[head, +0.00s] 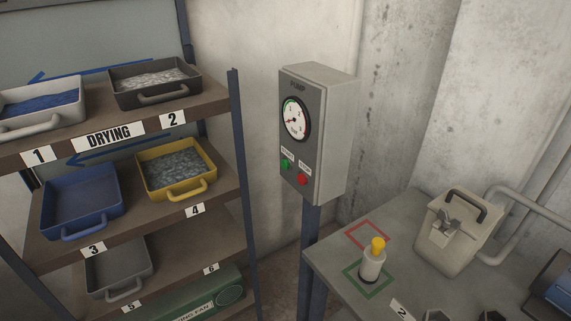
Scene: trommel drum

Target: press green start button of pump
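The pump control box (315,132) is a grey box on a dark blue post in the middle of the head view. Below the gauge, the green start button (285,164) sits on the left under a small white label. A red button (303,179) sits to its right, slightly lower, under another label. Nothing covers either button. Neither of my grippers shows in the head view.
A drying rack (215,110) with numbered trays stands left of the box. A grey table (330,254) at the right holds a white bottle with a yellow cap (372,262) in a green square, and a beige latched container (455,230). An empty red square lies behind the bottle.

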